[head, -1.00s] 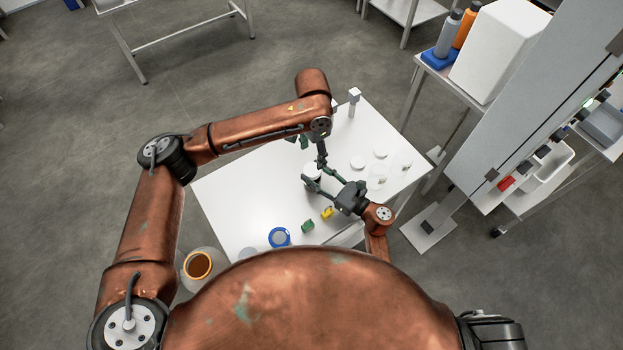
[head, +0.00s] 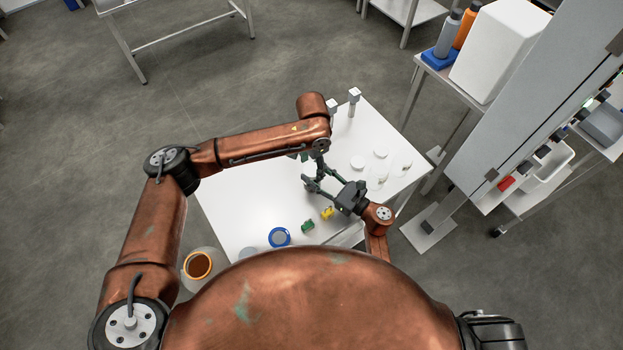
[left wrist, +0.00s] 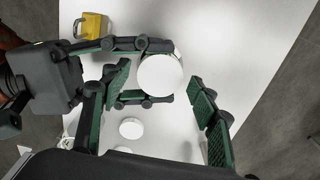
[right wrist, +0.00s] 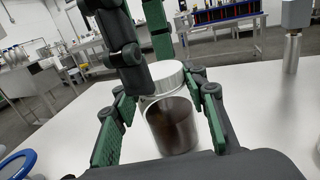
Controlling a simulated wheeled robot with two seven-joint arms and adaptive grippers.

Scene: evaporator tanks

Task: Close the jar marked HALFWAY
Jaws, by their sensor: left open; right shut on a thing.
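A glass jar with dark brown contents (right wrist: 173,128) stands upright between the fingers of my right gripper (right wrist: 160,112). A silvery round lid (right wrist: 168,76) sits on its mouth; how tight it is I cannot tell. From above, in the left wrist view, the lid is a pale disc (left wrist: 160,75). My right gripper (head: 312,187) is shut on this jar. My left gripper (left wrist: 165,95) is open, its fingers above the jar and to both sides of the lid, apart from it. No marking is readable on the jar. In the head view the arms mostly hide the jar.
White discs (head: 357,162) and small clear jars lie to the right on the white table (head: 240,200). A yellow mug (head: 327,213), a green item (head: 308,225) and a blue-rimmed container (head: 279,237) stand near the front edge.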

